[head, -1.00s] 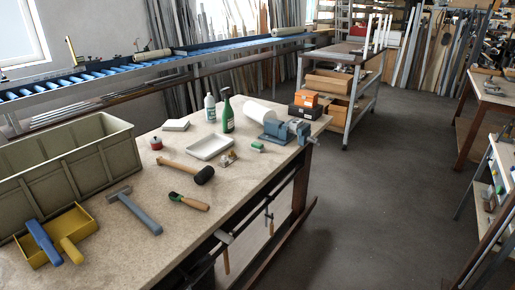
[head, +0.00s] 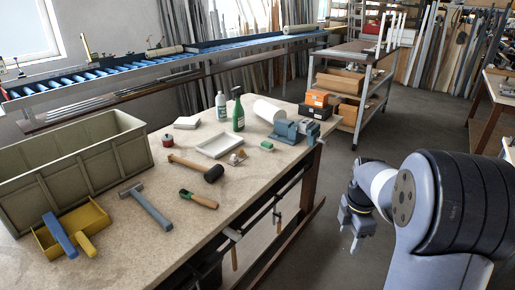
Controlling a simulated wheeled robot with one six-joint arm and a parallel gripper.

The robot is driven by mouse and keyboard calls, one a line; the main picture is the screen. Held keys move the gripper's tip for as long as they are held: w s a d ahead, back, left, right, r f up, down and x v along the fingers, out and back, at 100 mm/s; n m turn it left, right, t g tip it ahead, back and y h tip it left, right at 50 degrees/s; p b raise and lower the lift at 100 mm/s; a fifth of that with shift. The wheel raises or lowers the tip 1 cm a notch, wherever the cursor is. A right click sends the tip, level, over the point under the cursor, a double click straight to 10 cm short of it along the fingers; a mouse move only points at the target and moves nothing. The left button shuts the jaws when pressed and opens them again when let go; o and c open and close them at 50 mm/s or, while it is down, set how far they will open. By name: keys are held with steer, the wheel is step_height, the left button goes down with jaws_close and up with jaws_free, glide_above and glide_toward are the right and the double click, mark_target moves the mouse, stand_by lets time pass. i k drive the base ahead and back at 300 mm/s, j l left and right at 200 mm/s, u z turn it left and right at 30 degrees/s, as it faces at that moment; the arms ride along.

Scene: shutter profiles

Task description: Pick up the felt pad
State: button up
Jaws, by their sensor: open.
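A small whitish square slab (head: 187,122), which looks like the felt pad, lies flat on the workbench (head: 150,255) toward its back. My gripper (head: 353,239) hangs at the right, pointing down beyond the bench's right edge, over the floor. It is open and empty, well apart from the slab.
Between them on the bench are a white tray (head: 219,146), a mallet (head: 196,167), a green bottle (head: 238,115) and a blue vise (head: 293,131). A red tin (head: 168,140) stands near the slab. A large crate (head: 75,170) occupies the left.

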mark_target(268, 146)
steer(key=i+l+u, duration=0.1)
steer(key=i+u, duration=0.25)
steer(key=i+l+u, duration=0.1)
steer(key=u, duration=0.3)
steer(key=i+l+u, duration=0.2)
steer(key=u, duration=0.15)
steer(key=i+l, duration=0.2)
steer(key=l, duration=0.15)
steer(key=i+l+u, duration=0.1)
steer(key=i+l, duration=0.35)
steer(key=l, duration=0.2)
steer(key=i+l+u, duration=0.1)
steer(key=l, duration=0.25)
steer(key=i+l, duration=0.25)
steer(key=i+l+u, duration=0.1)
steer(key=l, duration=0.35)
steer(key=i, duration=0.1)
